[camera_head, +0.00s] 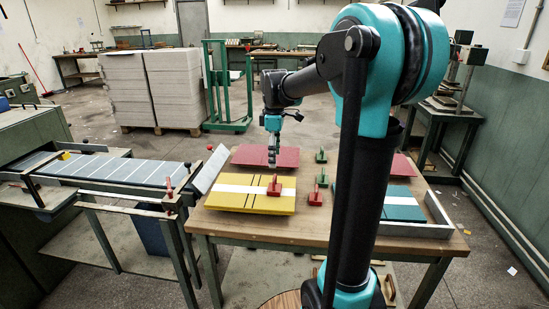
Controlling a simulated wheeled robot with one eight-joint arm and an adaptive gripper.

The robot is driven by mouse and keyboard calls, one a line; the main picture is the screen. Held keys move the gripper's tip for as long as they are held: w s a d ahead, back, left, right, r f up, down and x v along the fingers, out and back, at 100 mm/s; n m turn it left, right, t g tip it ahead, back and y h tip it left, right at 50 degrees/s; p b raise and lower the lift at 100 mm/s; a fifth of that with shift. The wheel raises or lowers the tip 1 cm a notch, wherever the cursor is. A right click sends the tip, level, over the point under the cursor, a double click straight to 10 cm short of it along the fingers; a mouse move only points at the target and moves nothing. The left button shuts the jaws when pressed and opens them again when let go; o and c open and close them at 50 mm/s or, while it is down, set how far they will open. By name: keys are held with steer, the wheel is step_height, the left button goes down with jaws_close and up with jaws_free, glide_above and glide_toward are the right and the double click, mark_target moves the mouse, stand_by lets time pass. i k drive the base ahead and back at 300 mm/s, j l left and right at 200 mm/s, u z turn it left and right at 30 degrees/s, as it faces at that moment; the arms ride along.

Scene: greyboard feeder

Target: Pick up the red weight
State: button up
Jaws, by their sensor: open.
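Two red weights with upright handles show on the table. One red weight (274,187) is on the yellow and white board stack (237,202). The other red weight (315,196) is just right of that stack. My gripper (272,161) points down in front of the dark red board (250,154), above and behind the yellow stack. It is open and appears empty, apart from both red weights. Its fingertips are small in view, so their exact height is unclear.
Two green weights (321,157) (322,179) stand mid-table. Teal boards (400,208) lie in a grey corner frame (440,212) on the right, partly behind my arm. A feeder conveyor (100,168) is on the left. Bare wood (300,228) shows along the table's front.

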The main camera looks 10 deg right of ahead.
mark_target(316, 197)
steer(key=i+j+z, duration=0.1)
steer(key=j+z, duration=1.1)
steer(key=j, duration=0.2)
